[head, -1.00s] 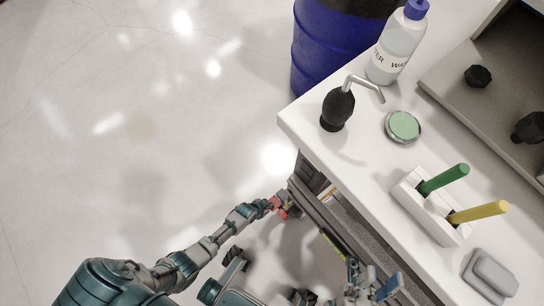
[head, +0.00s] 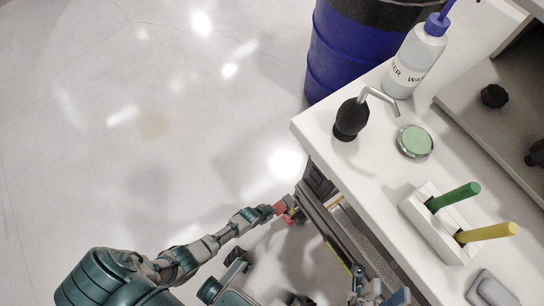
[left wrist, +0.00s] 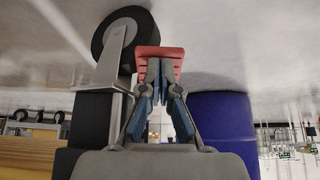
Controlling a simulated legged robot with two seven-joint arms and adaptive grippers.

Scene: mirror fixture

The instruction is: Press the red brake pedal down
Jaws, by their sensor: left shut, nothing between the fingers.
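The red brake pedal (left wrist: 160,53) shows in the left wrist view right at the tips of my left gripper (left wrist: 160,80), beside a black caster wheel. My left gripper is shut, with its fingers together and nothing between them. Its tips overlap the pedal in the picture and look to be at or against it. In the head view, a small red part, seemingly the pedal (head: 281,207), is at the end of my left arm, low beside the bench. My right gripper (head: 372,290) is at the bottom edge of the head view, partly cut off; its jaws are unclear.
The white bench top (head: 330,165) holds a black blower bulb, a water bottle (head: 416,58), a round green dish (head: 415,141) and a holder with green and yellow rods. A blue drum (head: 345,55) stands behind the bench. Open floor lies to the left.

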